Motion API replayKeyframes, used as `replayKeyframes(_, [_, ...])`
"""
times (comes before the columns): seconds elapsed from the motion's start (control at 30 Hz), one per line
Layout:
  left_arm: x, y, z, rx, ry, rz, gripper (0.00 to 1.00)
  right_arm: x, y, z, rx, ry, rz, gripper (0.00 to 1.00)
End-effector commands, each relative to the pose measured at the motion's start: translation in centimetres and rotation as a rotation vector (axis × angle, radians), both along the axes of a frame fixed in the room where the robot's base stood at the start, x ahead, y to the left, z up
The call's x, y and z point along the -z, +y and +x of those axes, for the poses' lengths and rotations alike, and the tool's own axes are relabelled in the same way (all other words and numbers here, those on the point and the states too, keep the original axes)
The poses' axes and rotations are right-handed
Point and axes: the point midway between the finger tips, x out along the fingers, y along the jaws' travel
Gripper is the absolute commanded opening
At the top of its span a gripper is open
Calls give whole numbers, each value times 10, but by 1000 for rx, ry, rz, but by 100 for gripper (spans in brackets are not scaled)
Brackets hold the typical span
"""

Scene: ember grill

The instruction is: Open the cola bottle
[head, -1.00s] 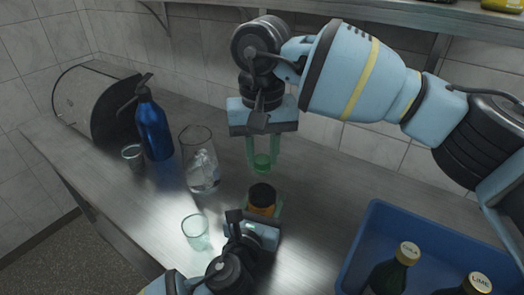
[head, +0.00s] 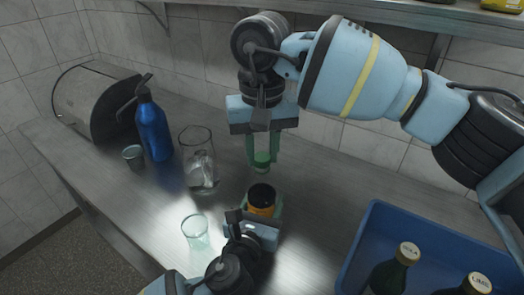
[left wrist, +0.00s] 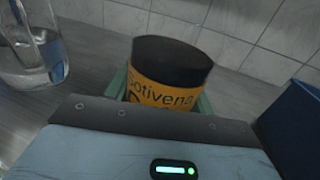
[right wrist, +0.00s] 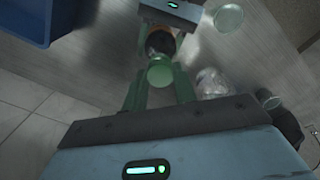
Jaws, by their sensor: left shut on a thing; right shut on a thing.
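The cola bottle (head: 390,275) stands upright in the blue crate at the lower right of the head view. Its pale cap (head: 408,253) is on, and neither gripper touches it. My left gripper (head: 262,212) is shut on an orange jar with a dark top (head: 261,201). The jar also shows in the left wrist view (left wrist: 168,92), upright between the fingers. My right gripper (head: 262,158) points down above the jar, shut on a small green round piece (right wrist: 160,74). There is a gap between this piece and the jar.
The blue crate (head: 358,240) also holds a lime bottle (head: 478,287). A blue spray bottle (head: 154,130), a glass jug (head: 199,165), a small cup (head: 133,157) and an empty glass (head: 195,230) stand left of the grippers. A shelf (head: 400,15) runs above.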

Motion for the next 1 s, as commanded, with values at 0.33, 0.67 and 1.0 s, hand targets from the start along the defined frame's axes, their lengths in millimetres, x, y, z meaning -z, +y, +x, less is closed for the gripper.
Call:
replayKeyframes(0.33, [1, 0, 0, 0, 1, 1, 0, -11, 0, 0, 0, -1, 1, 0])
replayKeyframes(0.67, [1, 0, 0, 0, 1, 1, 0, -16, 0, 0, 0, -1, 1, 0])
replayKeyframes(1.0, [1, 0, 0, 0, 1, 1, 0, -25, 0, 0, 1, -2, 0, 0])
